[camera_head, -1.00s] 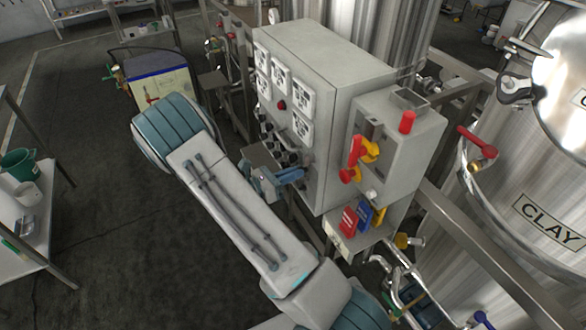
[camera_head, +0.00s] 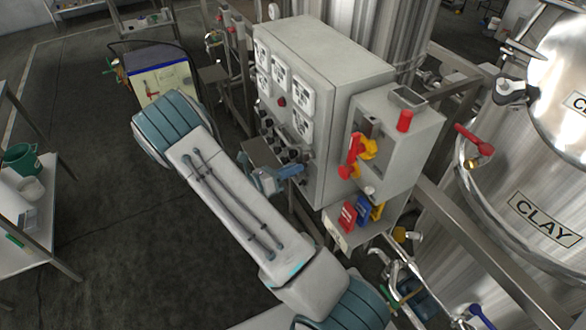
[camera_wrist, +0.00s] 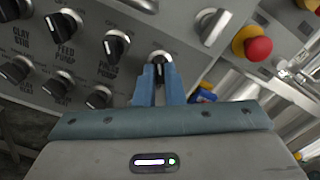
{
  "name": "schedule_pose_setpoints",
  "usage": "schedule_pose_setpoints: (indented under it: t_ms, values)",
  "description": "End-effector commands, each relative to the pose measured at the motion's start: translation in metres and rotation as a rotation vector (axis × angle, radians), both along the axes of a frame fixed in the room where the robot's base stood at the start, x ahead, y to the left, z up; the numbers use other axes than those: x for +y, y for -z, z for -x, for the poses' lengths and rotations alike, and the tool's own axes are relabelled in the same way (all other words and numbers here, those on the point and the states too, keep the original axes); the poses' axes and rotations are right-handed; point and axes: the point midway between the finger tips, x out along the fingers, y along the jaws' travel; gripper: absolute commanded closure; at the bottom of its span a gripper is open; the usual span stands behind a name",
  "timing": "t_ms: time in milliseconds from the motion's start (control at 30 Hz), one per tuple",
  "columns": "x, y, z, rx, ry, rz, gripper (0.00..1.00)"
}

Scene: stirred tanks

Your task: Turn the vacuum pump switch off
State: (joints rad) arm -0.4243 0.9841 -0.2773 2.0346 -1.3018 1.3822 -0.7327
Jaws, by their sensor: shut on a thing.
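The control box (camera_head: 335,75) has a front panel with dials above and rows of black switch knobs (camera_head: 285,150) below. My gripper (camera_head: 292,171) is at the lower right of this panel. In the wrist view, the blue fingers of my gripper (camera_wrist: 159,82) are shut on a black-and-silver switch knob (camera_wrist: 161,60), one finger on each side. Its label is hidden, so I cannot read whether it is the vacuum pump switch. The press pump knob (camera_wrist: 115,44) is just left of it, and the feed pump knob (camera_wrist: 63,24) is further left.
A red button on a yellow base (camera_wrist: 252,44) is right of the held knob. A grey side box (camera_head: 420,130) carries a red-and-yellow handle (camera_head: 354,155). Red and blue tags (camera_head: 362,212) hang below. The clay tank (camera_head: 520,180) stands at the right.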

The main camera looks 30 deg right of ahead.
Motion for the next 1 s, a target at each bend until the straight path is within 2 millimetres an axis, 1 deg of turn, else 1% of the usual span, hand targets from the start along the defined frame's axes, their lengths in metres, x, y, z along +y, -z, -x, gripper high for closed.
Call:
schedule_pose_setpoints:
  t_ms: [33,100,133,433,567,667,900,1000]
  values:
    - [0.000,0.000,0.000,0.001,-0.001,0.000,1.00]
    - [0.000,0.000,0.000,0.001,-0.001,0.000,0.77]
    - [0.000,0.000,0.000,0.001,-0.001,0.000,0.69]
    - [0.001,0.000,0.000,0.000,-0.001,0.001,0.69]
    - [0.011,0.002,0.000,-0.002,-0.003,0.001,0.69]
    - [0.029,0.003,0.000,-0.002,-0.006,-0.001,0.69]
    - [0.085,0.003,0.002,-0.003,-0.006,-0.001,0.69]
    - [0.105,0.003,0.002,-0.003,-0.005,-0.001,0.69]
